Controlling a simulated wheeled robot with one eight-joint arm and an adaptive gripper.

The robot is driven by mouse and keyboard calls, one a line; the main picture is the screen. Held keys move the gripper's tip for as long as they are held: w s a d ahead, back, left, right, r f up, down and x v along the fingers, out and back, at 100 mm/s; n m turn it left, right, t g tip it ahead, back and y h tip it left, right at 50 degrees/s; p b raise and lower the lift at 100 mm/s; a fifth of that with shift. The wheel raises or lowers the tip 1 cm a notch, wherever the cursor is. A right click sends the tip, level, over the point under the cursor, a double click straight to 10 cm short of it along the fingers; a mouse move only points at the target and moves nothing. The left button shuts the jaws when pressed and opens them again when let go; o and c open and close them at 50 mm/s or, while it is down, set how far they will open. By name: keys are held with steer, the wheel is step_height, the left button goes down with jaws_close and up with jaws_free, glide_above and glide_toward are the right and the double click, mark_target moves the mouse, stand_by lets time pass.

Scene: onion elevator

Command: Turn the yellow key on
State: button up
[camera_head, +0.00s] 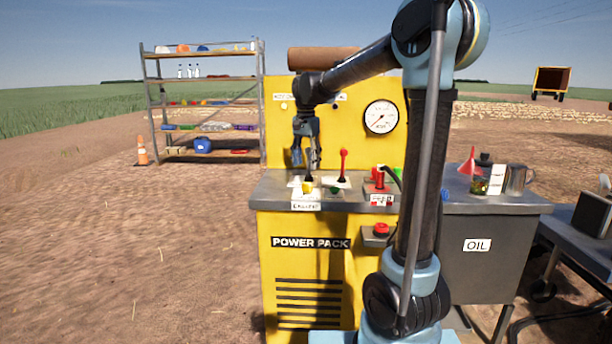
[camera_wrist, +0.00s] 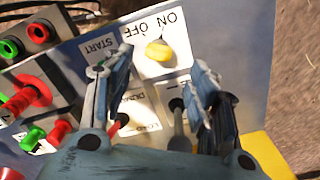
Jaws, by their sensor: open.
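The yellow key (camera_wrist: 158,50) is a small rounded yellow knob on a white plate marked ON and OFF (camera_wrist: 150,30) in the wrist view. In the head view it shows as a small yellow spot (camera_head: 307,187) at the front of the power pack's top. I cannot tell which mark the key points to. My gripper (camera_wrist: 152,77) is open and empty, its two fingers spread, with the key between and beyond the tips and not touched. In the head view my gripper (camera_head: 307,160) points down just above the key.
Close by stand a red-knobbed lever (camera_head: 343,160), a red plug or knob (camera_head: 380,178) and a red button (camera_head: 381,229). A START label (camera_wrist: 98,47) is left of the key. A gauge (camera_head: 381,117) is on the yellow back panel (camera_head: 335,120). The oil bench (camera_head: 500,210) is at right.

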steer(key=shift+r, duration=1.35)
